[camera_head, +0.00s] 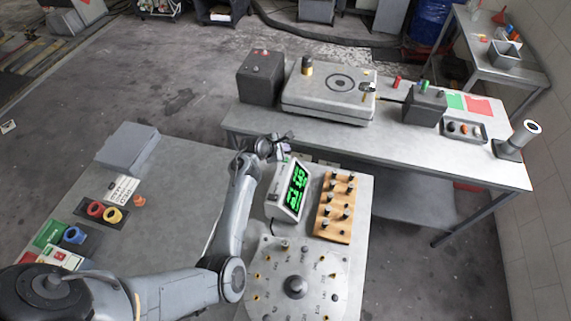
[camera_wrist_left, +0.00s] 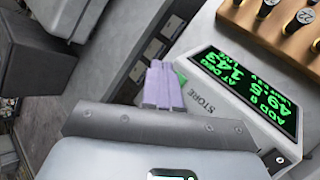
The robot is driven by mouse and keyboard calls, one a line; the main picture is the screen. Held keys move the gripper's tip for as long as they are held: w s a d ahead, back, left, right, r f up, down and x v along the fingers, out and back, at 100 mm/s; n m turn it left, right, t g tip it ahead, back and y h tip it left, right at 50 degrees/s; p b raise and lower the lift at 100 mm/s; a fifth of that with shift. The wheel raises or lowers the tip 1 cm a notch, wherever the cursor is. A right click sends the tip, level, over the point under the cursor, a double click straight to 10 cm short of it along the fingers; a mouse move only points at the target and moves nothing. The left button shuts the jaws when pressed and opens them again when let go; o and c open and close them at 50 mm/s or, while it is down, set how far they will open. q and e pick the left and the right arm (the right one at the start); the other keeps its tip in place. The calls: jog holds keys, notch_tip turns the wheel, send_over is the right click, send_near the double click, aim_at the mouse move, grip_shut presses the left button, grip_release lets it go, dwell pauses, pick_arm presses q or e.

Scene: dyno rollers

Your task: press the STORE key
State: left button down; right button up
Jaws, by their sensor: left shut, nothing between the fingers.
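The white display box (camera_head: 287,190) stands on the near table with green digits lit on its dark screen. It also shows in the left wrist view (camera_wrist_left: 215,60), where the word STORE is printed on its casing. A small green key (camera_wrist_left: 181,77) shows beside that word, partly hidden by my fingers. My left gripper (camera_head: 279,153) is at the far end of the box. In the left wrist view my left gripper's fingers (camera_wrist_left: 160,85) are shut and empty, right beside the green key. I cannot tell whether they touch it. My right gripper is not in view.
A wooden block with dark knobs (camera_head: 336,207) stands right of the box. A grey plate with a central post (camera_head: 295,287) lies nearer. A grey block (camera_head: 127,148) and coloured rings (camera_head: 104,211) are at left. The far bench (camera_head: 440,160) carries more equipment.

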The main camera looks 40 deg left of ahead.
pick_arm(q)
jog(key=shift+f+b, duration=0.5)
jog(key=shift+f, duration=1.3)
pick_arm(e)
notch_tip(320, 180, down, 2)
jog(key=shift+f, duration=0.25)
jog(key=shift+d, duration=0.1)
pick_arm(q)
jog(key=shift+f, duration=0.45)
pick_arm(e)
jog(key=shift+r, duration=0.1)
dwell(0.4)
